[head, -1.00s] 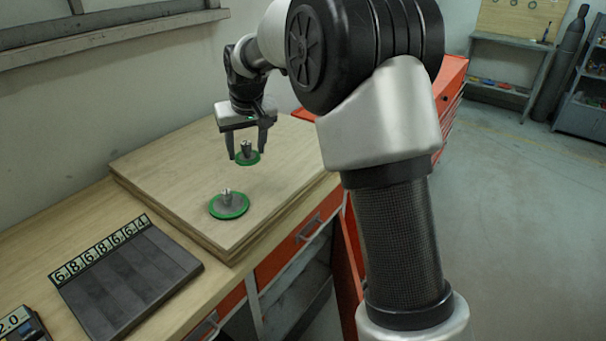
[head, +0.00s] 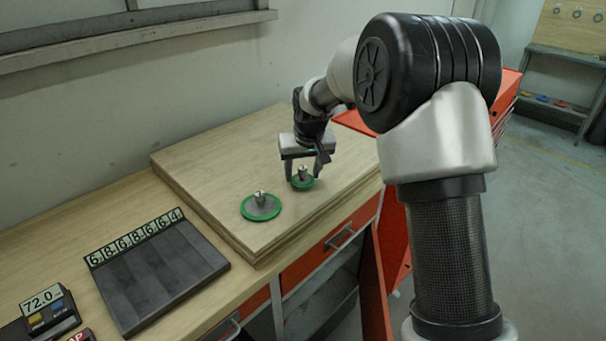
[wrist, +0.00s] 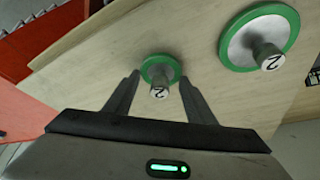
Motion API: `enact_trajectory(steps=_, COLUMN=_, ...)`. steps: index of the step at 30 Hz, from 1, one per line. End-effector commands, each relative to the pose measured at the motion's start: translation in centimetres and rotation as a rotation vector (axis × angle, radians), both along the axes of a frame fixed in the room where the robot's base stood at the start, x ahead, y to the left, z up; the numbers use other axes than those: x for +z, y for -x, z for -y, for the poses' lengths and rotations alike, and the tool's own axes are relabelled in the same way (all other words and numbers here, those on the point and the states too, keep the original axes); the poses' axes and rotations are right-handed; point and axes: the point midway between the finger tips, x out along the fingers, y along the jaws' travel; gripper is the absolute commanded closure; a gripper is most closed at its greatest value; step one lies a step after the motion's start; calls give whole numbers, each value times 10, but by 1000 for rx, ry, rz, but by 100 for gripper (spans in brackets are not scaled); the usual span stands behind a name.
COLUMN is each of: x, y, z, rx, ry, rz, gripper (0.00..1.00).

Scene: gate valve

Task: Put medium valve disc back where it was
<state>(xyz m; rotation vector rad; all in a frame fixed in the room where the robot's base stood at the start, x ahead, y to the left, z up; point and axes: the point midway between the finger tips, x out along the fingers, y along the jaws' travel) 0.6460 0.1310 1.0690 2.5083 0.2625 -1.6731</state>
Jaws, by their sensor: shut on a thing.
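Two metal valve discs with green rims and upright stems are at the wooden board. The smaller disc (head: 302,184) is between the fingers of my gripper (head: 303,176), which is shut on it. The wrist view shows this disc (wrist: 160,68) with a finger at each side of its rim and a 2 on its stem. I cannot tell if it touches the board. The larger disc (head: 261,207) lies free on the board, nearer the front-left, and shows in the wrist view (wrist: 259,38) at upper right, its stem also marked 2. Neither view shows which is the medium one.
The wooden board (head: 215,175) lies on the bench and is otherwise clear. A dark scale-like plate (head: 165,270) with number cards stands at the front left, with a small display box (head: 45,312) beside it. An orange drawer (head: 330,240) is below the bench edge.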

Motion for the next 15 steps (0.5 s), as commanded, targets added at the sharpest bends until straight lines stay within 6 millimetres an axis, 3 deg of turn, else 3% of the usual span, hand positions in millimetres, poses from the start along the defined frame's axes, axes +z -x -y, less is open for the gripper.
enact_trajectory(steps=14, x=-11, y=-1, z=0, rx=0, ry=-1, rz=3, gripper=72)
enact_trajectory(steps=15, x=-12, y=0, z=0, rx=0, ry=0, rz=1, gripper=48)
